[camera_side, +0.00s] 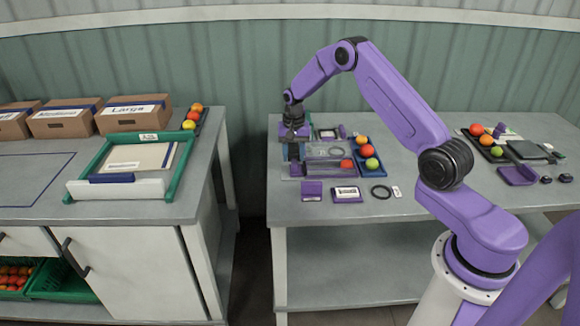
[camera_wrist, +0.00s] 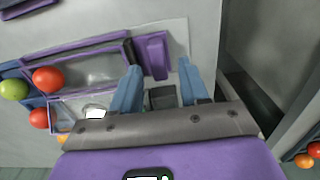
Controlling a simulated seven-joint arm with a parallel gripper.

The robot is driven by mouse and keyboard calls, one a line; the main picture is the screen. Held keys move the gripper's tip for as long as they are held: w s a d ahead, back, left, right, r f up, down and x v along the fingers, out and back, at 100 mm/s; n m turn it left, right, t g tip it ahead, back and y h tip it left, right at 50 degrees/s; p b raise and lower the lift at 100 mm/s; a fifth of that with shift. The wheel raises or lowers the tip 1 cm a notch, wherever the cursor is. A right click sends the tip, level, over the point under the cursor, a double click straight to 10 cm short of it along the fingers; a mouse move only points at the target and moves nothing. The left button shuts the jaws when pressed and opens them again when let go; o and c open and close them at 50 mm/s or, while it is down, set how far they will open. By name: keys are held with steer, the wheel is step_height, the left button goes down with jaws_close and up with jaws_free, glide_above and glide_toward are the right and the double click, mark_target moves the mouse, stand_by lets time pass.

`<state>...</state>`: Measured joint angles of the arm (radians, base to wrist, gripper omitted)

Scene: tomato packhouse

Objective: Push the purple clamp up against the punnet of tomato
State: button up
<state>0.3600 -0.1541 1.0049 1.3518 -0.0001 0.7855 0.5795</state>
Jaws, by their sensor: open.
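The punnet is a clear box with a purple rim (camera_side: 330,160), with a red tomato (camera_side: 346,163) at its right end. In the wrist view it shows at left of centre (camera_wrist: 90,70), its tomato at its left end (camera_wrist: 47,79). A purple block, which looks like the clamp (camera_wrist: 153,55), lies beside the punnet's other end; a dark strip is between them. I cannot tell if they touch. My gripper (camera_side: 294,158) is low over the table at the punnet's left end. Its blue fingers (camera_wrist: 158,73) are apart with nothing gripped, the block just beyond their tips.
A blue tray of tomatoes (camera_side: 379,172) stands right of the punnet. In front lie a purple block (camera_side: 312,190), a label holder (camera_side: 346,194) and a black ring (camera_side: 381,191). The table's left edge and a gap are close by.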

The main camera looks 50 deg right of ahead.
mark_target(294, 163)
step_height(294, 163, up, 7)
stand_by(0.7)
steer(key=s+a+r+n, duration=0.5)
steer(key=s+a, duration=0.3)
steer(key=a, duration=0.2)
steer(key=s+a+r+n, duration=0.55)
steer(key=s+a, duration=0.25)
steer(key=a, duration=0.3)
steer(key=s+d+r+n, duration=0.1)
steer(key=s+n, duration=1)
steer(key=s, duration=1.5)
steer(key=shift+d, duration=0.2)
